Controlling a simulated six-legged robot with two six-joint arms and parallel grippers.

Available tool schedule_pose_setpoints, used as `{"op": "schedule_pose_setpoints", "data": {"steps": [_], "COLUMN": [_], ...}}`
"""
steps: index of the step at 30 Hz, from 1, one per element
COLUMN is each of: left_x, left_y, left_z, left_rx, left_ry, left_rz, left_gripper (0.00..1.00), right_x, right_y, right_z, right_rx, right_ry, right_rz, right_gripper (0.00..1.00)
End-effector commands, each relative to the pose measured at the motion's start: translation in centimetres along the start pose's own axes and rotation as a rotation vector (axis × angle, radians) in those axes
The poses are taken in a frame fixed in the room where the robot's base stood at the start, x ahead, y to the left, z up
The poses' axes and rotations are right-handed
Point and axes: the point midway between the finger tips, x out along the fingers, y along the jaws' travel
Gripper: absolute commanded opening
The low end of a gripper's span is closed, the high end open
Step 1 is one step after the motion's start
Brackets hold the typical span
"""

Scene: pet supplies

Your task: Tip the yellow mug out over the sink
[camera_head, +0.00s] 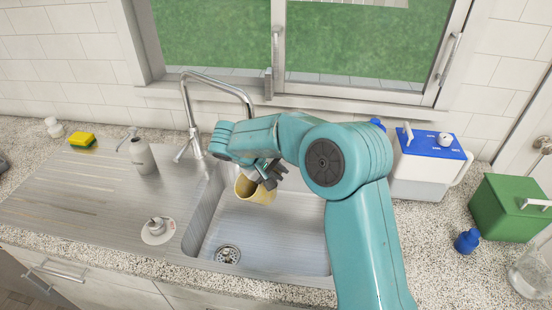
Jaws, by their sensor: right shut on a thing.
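The yellow mug (255,191) is over the left part of the sink basin, tilted, with its open rim facing the lower left. Its inside shows as pale yellow, and I cannot tell whether anything is in it. My right gripper (266,174) is shut on the mug at its upper right side; the fingers partly cover the mug. The sink (285,240) is a steel basin with a round drain (228,254) near its front left. My left gripper is not in view.
A curved tap (190,105) stands behind the basin. A yellow sponge (82,141) lies at the back left. A blue-lidded white box (425,165) and a green box (508,210) stand right.

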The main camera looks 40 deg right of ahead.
Motion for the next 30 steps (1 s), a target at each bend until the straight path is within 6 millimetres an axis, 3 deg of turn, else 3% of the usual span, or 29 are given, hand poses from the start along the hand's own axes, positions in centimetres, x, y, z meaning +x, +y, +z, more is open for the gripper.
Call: {"op": "schedule_pose_setpoints", "data": {"steps": [1, 5, 15, 22, 30], "left_x": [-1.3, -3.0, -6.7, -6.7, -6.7], "left_y": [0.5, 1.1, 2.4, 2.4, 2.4], "left_z": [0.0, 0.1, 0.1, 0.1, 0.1], "left_rx": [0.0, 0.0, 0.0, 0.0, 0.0], "left_ry": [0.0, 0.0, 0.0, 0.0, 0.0], "left_rz": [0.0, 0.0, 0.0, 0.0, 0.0], "left_gripper": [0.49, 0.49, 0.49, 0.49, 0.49], "right_x": [-0.2, 0.7, 3.2, 4.2, 4.2], "right_y": [0.8, 1.0, -0.1, -0.8, -0.9], "right_z": [0.1, 0.1, 0.1, 0.0, 0.0], "right_rx": [0.005, 0.007, 0.007, 0.007, 0.004], "right_ry": [-0.002, -0.001, 0.004, 0.008, 0.011], "right_rz": [-0.043, -0.159, -0.539, -0.664, -0.685], "right_gripper": [0.0, 0.0, 0.0, 0.0, 0.0]}}
